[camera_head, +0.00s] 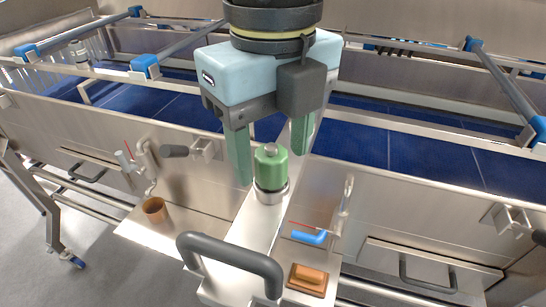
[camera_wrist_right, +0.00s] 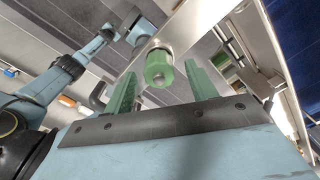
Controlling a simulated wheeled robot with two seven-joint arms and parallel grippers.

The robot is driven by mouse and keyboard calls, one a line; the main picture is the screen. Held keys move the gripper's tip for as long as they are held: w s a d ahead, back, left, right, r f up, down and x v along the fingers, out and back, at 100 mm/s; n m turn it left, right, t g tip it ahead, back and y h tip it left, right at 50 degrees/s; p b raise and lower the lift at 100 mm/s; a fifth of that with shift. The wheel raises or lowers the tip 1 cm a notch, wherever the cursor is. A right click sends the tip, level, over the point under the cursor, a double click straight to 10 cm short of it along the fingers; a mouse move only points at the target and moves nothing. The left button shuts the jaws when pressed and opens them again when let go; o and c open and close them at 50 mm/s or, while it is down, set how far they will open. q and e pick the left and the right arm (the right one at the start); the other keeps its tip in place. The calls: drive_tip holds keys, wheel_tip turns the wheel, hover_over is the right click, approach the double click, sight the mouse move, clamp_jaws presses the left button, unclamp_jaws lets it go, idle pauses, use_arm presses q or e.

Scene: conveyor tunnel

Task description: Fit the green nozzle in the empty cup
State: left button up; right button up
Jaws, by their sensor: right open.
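The green nozzle (camera_head: 270,166), with a grey metal tip on top, stands upright on the metal ledge in the head view. A silver ring-shaped cup (camera_head: 272,194) surrounds its foot; how deep the nozzle sits in it is hidden. My right gripper (camera_head: 271,164) points down from above, open, with a green finger on each side of the nozzle and a gap visible on the left. The right wrist view also shows the nozzle (camera_wrist_right: 158,66) between the spread fingers. A copper-coloured cup (camera_head: 155,210) stands on the left shelf. My left gripper cannot be made out.
A dark grey handle (camera_head: 232,262) arches over the near end of the ledge. A blue piece (camera_head: 309,237) and an orange block (camera_head: 309,278) lie to its right. A tap-like metal fitting (camera_head: 146,160) rises near the copper cup. The blue conveyor belt (camera_head: 358,141) runs behind.

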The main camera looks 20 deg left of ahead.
sight(273, 148)
wheel_tip(273, 148, up, 11)
idle(0.3)
